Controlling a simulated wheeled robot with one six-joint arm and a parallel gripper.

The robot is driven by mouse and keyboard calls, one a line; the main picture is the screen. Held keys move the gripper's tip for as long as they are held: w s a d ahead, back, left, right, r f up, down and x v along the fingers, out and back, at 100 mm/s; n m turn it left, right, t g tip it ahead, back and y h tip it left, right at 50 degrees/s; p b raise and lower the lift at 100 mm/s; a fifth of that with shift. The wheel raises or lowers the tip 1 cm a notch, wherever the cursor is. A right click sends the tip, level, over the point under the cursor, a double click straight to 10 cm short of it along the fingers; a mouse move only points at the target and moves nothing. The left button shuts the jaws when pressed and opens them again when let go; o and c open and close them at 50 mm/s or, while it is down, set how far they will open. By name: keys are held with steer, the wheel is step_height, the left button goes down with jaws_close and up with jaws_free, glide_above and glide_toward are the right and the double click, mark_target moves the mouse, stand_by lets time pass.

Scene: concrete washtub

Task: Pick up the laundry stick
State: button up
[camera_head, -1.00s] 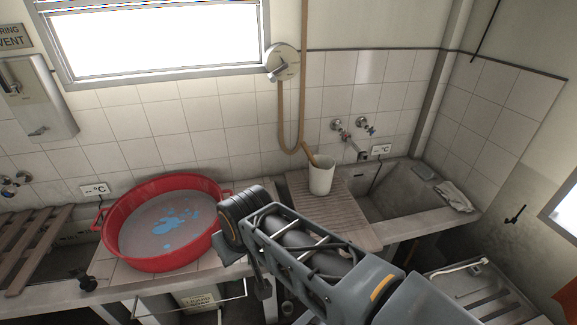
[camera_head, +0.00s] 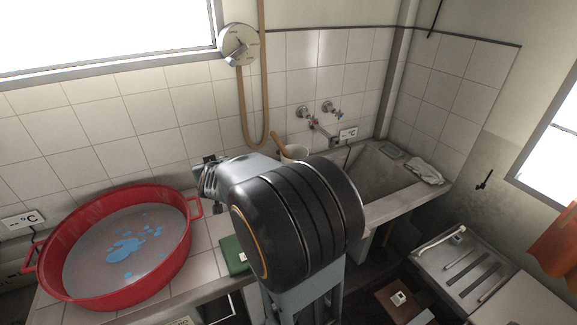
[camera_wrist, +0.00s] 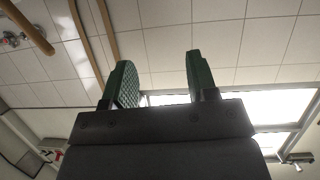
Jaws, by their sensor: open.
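My gripper (camera_head: 208,178) is left of the cup in the head view, apart from the stick and partly hidden by my arm. In the wrist view its two green-padded fingers (camera_wrist: 158,75) are spread with nothing between them.
A red tub (camera_head: 178,262) of water stands on the left counter. A tan hose (camera_head: 243,110) hangs from a round dial (camera_head: 238,44) behind the cup. Taps (camera_head: 318,115) and a concrete sink (camera_head: 372,178) lie to the right. A green object (camera_head: 233,254) is beside my arm.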

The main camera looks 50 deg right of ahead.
steer(key=d+f+m+g+h+b, duration=0.2)
steer(key=d+f+m+h, duration=0.15)
steer(key=d+h, duration=0.45)
steer(key=m+g+h, duration=0.2)
steer(key=g+h, duration=0.1)
steer(key=g, duration=0.1)
glide_toward(280, 145)
steer(key=x, duration=0.5)
steer(key=shift+d+f, duration=0.3)
steer(key=shift+f, duration=0.1)
steer(key=shift+w+p+x, duration=0.15)
steer(key=shift+p+x, duration=0.3)
steer(key=shift+x, duration=1)
steer(key=shift+w+p+x, duration=0.1)
steer(key=shift+p+x, duration=0.3)
steer(key=shift+x, duration=1.05)
steer(key=shift+a, duration=0.1)
jaws_close()
